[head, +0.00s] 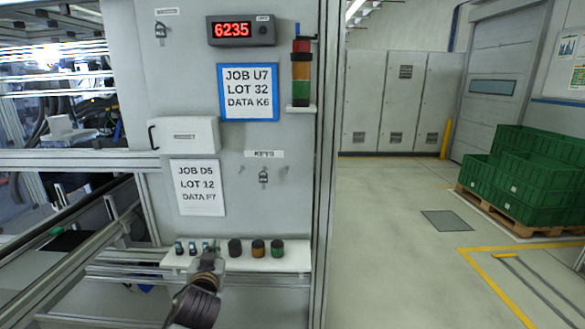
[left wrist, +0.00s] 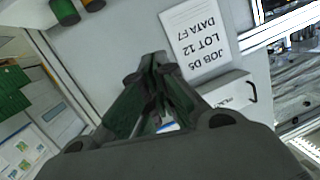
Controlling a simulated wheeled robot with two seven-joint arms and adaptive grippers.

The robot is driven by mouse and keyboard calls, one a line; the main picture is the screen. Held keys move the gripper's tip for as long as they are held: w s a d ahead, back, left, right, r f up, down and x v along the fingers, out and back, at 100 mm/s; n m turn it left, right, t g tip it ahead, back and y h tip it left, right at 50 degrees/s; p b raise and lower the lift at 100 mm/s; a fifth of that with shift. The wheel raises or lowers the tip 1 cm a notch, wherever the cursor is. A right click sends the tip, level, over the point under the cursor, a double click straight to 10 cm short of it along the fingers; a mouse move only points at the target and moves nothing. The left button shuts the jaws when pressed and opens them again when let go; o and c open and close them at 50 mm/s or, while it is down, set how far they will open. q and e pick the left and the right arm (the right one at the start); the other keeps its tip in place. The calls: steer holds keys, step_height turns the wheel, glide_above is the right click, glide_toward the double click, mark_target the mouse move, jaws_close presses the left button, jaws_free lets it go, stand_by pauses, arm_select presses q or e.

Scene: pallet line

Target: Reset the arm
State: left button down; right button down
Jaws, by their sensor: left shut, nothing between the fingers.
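My left arm comes up from the bottom of the head view, and my left gripper (head: 208,256) is in front of the small white shelf (head: 297,262) on the grey panel. In the left wrist view the fingers of this gripper (left wrist: 157,62) are together and hold nothing. They point at the panel, near the sheet reading JOB D5, LOT 12 (left wrist: 195,40). I cannot tell whether the gripper touches the shelf. My right gripper is not in view.
The shelf bears several small switch-like items (head: 192,247) and a black (head: 235,247), an orange (head: 258,248) and a green (head: 277,248) cylinder. A white box (head: 185,135) juts from the panel above. Green crates (head: 530,175) stand on a pallet at right.

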arm_select(q)
steer(key=s+a+f+g+h, duration=0.1)
steer(key=s+f+g, duration=0.5)
steer(key=s+f, duration=0.8)
steer(key=s+d+f+m+g+h, duration=0.1)
steer(key=s+f+g, duration=0.25)
steer(key=s, duration=0.45)
steer(key=s+f+m+g+h, duration=0.1)
steer(key=s+f+g, duration=0.3)
steer(key=s, duration=0.5)
step_height(320, 180, down, 35)
steer(key=s, duration=0.3)
steer(key=s+a+f, duration=0.2)
steer(key=s+f, duration=0.7)
steer(key=s, duration=0.2)
steer(key=s+a+f+g, duration=0.1)
steer(key=s+a+f, duration=0.1)
steer(key=s+f, duration=0.8)
steer(key=shift+s+m, duration=0.3)
steer(key=shift+s, duration=0.1)
steer(key=shift+s+a, duration=0.1)
steer(key=shift+s, duration=0.05)
